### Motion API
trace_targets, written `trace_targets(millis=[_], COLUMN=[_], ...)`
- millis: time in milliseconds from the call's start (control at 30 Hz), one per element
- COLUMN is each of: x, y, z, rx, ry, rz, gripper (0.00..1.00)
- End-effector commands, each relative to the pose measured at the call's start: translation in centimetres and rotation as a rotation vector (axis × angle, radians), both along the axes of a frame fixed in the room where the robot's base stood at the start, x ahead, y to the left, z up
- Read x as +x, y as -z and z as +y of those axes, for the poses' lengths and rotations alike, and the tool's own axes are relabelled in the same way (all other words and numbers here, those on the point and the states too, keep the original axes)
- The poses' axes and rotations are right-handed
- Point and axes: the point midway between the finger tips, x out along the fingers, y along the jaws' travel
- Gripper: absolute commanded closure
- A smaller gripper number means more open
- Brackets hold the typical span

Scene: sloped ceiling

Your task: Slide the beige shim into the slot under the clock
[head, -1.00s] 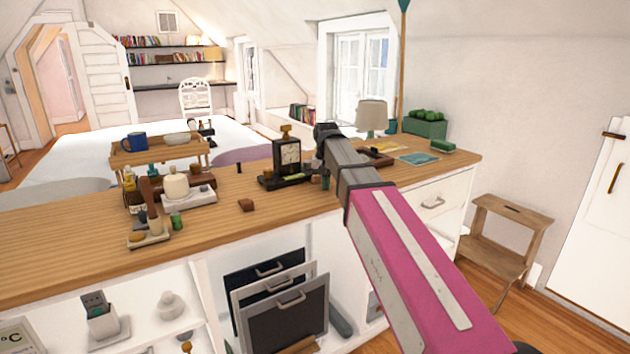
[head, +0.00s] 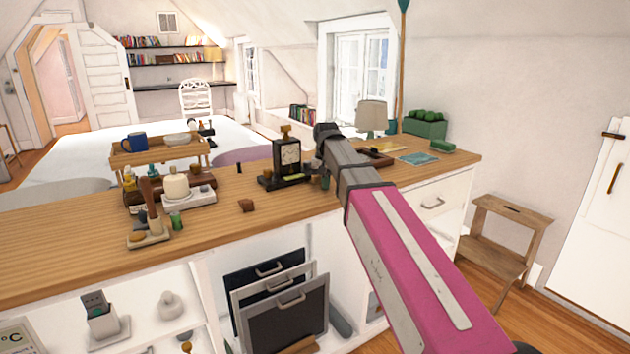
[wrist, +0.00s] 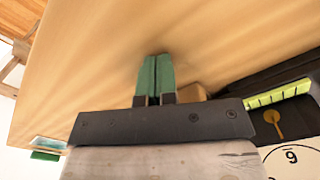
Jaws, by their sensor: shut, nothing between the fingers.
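The black clock (head: 287,157) stands on the wooden counter, on a dark base with a yellow-green strip. In the wrist view, part of its white dial (wrist: 292,160) and the strip (wrist: 280,95) show at the right. A beige-tan piece (wrist: 192,92), seemingly the shim, lies beside the clock's dark base, partly hidden behind my gripper. I cannot tell how far it is in the slot; the slot opening is not clear. My gripper (wrist: 154,70) has green fingers, shut together and empty, close beside the tan piece. In the head view the gripper is mostly hidden by my arm, right of the clock.
A small brown block (head: 246,205) lies left of the clock. A white scale (head: 188,197) and a wooden stand (head: 160,153) are farther left. The front counter is mostly clear.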

Motion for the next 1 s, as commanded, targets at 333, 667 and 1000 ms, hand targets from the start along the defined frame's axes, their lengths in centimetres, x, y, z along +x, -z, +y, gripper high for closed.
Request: trace_targets(millis=[333,667,1000], x=[-0.8,-1.2,-1.8], y=[-1.4,-3.2,-4.8], z=[-0.5,-0.8,-1.2], rx=[-0.001,-0.001,0.0], ry=[0.0,0.0,0.0], rz=[0.005,0.004,0.003], gripper=[1.0,1.0,1.0])
